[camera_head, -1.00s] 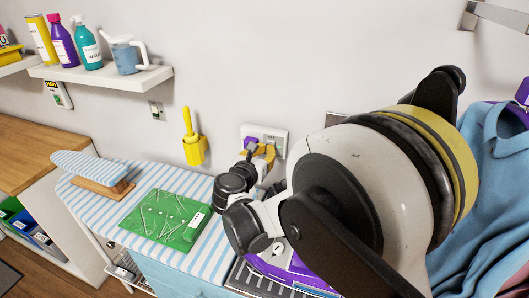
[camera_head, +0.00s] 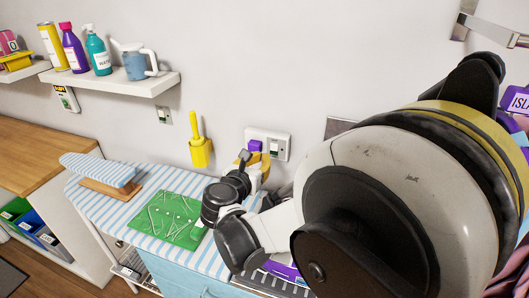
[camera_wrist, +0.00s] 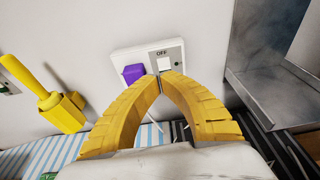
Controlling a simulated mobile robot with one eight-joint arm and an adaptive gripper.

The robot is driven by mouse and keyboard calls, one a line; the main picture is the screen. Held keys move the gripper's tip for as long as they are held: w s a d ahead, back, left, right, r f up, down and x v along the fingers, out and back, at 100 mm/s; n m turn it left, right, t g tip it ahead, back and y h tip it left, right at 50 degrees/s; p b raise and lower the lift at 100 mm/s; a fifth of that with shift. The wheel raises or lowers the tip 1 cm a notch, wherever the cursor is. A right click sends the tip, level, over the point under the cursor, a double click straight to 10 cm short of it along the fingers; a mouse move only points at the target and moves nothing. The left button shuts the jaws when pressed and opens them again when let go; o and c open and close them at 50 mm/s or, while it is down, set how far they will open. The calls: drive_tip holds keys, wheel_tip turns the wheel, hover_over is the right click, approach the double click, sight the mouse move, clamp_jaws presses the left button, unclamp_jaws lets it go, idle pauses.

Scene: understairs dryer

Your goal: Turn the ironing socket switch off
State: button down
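The white ironing socket plate (camera_head: 282,144) is on the wall above the back edge of the ironing board. A purple plug (camera_head: 255,146) sits in its left part, and it also shows in the wrist view (camera_wrist: 133,73). A pale rocker switch (camera_wrist: 167,64) is to the right of the plug, under the printed word OFF; its lower part is close to my fingertips. My gripper (camera_wrist: 160,76) has its two yellow fingers together at the tips, empty, in front of the plate's lower edge. I cannot tell whether the tips touch the switch.
A yellow holder with a handle (camera_head: 200,150) hangs on the wall left of the socket. Another wall switch (camera_head: 163,116) is farther left. The striped ironing board (camera_head: 221,260) lies below, with a green mat (camera_head: 168,218) on it. A grey metal shelf (camera_wrist: 262,95) is at right.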

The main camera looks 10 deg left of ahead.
drive_tip(key=v, duration=0.2)
drive_tip(key=r+p+v, duration=0.1)
drive_tip(key=v, duration=0.1)
drive_tip(key=shift+s+r, duration=0.15)
drive_tip(key=shift+s, duration=0.1)
drive_tip(key=s+d+r+m+g+h, duration=0.1)
drive_tip(key=s+d+m+g, duration=0.2)
drive_tip(key=d+m, duration=0.7)
drive_tip(key=s+d+r+m+g, duration=0.1)
drive_tip(key=s+d+m+g, duration=0.2)
drive_tip(key=d+m, duration=0.75)
drive_tip(key=s+d+f+m+g+y, duration=0.2)
drive_tip(key=s+d+m+y, duration=0.1)
drive_tip(key=s+d+m, duration=1)
drive_tip(key=s+m, duration=0.1)
drive_tip(key=s, duration=0.2)
